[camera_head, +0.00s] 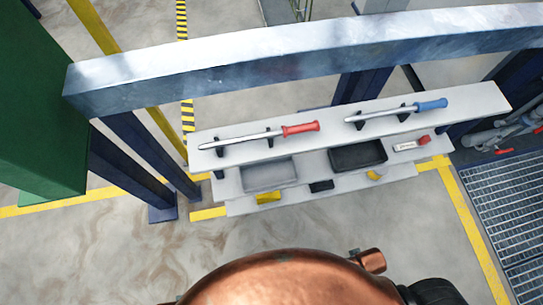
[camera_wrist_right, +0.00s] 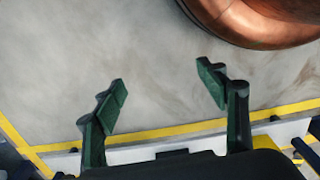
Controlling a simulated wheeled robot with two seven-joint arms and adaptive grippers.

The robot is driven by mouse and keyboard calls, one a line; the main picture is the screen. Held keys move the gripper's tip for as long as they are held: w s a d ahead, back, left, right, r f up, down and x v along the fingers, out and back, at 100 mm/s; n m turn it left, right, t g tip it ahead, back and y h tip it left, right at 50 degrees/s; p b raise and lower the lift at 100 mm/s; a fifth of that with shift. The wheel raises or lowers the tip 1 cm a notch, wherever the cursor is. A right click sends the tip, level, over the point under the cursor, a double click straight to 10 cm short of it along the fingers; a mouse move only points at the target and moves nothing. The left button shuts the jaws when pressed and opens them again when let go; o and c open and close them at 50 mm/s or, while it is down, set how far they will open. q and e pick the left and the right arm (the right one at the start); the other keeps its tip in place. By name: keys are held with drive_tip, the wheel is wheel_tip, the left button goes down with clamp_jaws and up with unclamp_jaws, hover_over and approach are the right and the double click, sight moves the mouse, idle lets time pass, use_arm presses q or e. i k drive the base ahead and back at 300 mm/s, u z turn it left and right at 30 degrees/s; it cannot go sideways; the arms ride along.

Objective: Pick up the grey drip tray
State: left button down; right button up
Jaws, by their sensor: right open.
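The grey drip tray (camera_head: 269,175) lies on the middle shelf of the white rack (camera_head: 232,187), left of a black tray (camera_head: 358,156). In the head view neither gripper shows, and no gripper is near the grey tray there. In the right wrist view my right gripper (camera_wrist_right: 163,90) is open and empty, its two dark green fingers spread wide over bare floor. I cannot make out the grey tray in the wrist view.
A red-handled tool (camera_head: 300,128) and a blue-handled tool (camera_head: 431,105) rest in brackets on the top shelf. A grey beam (camera_head: 300,52) crosses behind the rack. Floor at the left front is clear.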

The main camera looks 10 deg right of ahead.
sight(253, 178)
drive_tip(key=u, duration=0.45)
drive_tip(key=k, duration=0.75)
drive_tip(key=u, duration=1.55)
drive_tip(key=i, duration=0.75)
drive_tip(key=z, duration=1.6)
